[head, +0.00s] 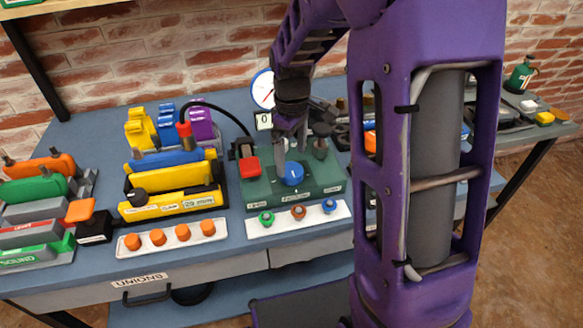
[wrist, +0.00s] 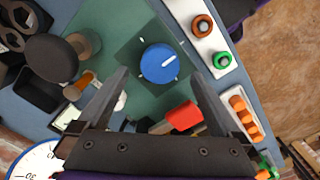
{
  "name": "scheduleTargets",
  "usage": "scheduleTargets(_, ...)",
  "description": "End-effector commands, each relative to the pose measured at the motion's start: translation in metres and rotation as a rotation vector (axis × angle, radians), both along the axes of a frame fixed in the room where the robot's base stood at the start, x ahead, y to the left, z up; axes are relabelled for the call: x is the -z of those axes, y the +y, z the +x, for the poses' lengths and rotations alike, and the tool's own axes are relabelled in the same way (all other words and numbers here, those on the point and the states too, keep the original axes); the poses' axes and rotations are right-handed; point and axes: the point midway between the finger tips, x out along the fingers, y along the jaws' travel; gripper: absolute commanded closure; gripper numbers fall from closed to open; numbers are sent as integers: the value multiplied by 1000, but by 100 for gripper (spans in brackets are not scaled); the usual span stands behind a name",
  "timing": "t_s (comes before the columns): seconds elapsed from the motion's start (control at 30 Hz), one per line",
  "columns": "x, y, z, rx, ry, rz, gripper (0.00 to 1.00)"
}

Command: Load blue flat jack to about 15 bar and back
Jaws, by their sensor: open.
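A blue knob (head: 291,174) with a white pointer line sits on the green pump panel (head: 325,185). It also shows in the wrist view (wrist: 158,63). My gripper (wrist: 159,74) is open and empty, its fingers pointing down at the knob, with the knob just beyond and between the fingertips in the wrist view. I cannot tell whether they touch it. A blue long block (head: 170,160), perhaps the blue flat jack, lies behind a yellow one. A black hose with a red fitting (head: 184,130) arches from near it towards the panel. The round gauge (head: 262,90) is partly hidden by my arm.
A red block (head: 249,167) stands at the panel's left and close to one finger in the wrist view (wrist: 185,115). A dark round knob (wrist: 50,58) rises on the other side. White strips carry orange buttons (head: 182,232) and coloured buttons (head: 298,212) along the front.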

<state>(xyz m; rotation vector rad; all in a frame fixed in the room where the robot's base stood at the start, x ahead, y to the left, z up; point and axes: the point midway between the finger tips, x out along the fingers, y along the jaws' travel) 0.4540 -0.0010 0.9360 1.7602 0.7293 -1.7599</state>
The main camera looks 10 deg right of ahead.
Motion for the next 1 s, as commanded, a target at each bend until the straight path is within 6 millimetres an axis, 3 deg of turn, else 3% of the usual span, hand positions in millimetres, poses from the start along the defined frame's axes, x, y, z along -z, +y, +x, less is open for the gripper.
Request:
scheduleTargets(0.03,11,0,-1,0,4,0,0)
scheduleTargets(0.2,31,0,0,-1,1,0,0)
scheduleTargets(0.6,38,0,0,0,0,0,0)
scheduleTargets(1.0,37,0,0,0,0,0,70)
